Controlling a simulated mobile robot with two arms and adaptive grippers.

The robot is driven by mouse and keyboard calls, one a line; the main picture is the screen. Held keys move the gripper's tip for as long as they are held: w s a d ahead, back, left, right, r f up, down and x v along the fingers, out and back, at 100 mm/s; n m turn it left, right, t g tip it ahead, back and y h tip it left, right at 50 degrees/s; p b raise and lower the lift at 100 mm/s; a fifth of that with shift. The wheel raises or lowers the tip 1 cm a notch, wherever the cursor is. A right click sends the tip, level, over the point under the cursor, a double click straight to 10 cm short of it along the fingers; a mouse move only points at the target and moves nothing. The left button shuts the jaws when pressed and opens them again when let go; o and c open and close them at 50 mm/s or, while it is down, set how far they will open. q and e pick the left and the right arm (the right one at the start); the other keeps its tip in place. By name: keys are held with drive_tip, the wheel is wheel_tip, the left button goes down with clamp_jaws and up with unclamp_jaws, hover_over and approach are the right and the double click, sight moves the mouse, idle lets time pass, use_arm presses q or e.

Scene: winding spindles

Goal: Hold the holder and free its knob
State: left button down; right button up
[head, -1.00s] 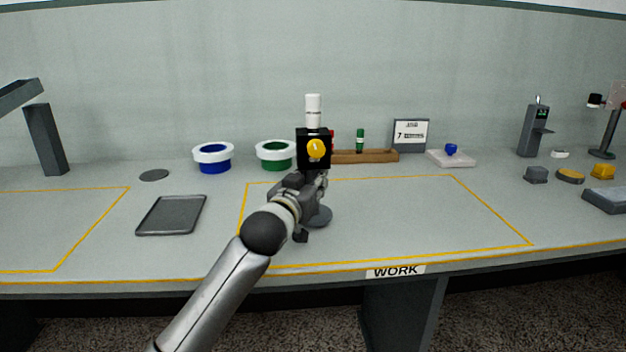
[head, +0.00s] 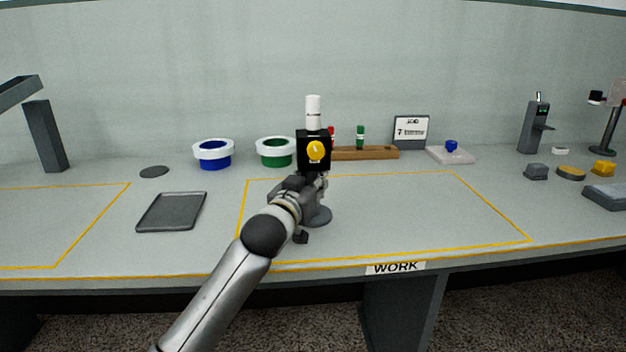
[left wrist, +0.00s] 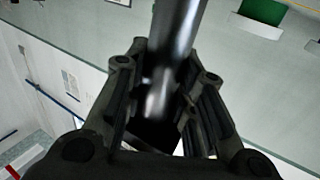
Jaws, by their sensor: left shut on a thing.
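The holder (head: 313,165) stands upright inside the yellow outline of the work area, with a black head block, a white piece on top and a round grey base (head: 320,215). Its yellow knob (head: 317,150) is on the front of the black block. My left gripper (head: 316,187) is shut on the holder's post below the block. In the left wrist view the dark shiny post (left wrist: 172,70) runs between the two fingers of my left gripper (left wrist: 165,100). My arm and gripper hide part of the post. My right gripper is not in view.
A grey tray (head: 171,212) lies to the left. A wooden rack (head: 366,154) and a sign (head: 411,132) are behind right. The work area right of the holder is clear.

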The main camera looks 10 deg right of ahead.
use_arm(q)
drive_tip(key=shift+f, duration=0.1)
idle(0.3)
drive_tip(key=c, duration=1.1)
unclamp_jaws()
drive_tip(key=shift+f, duration=0.15)
drive_tip(key=shift+s, duration=0.1)
drive_tip(key=v, duration=1.2)
drive_tip(key=shift+d, duration=0.1)
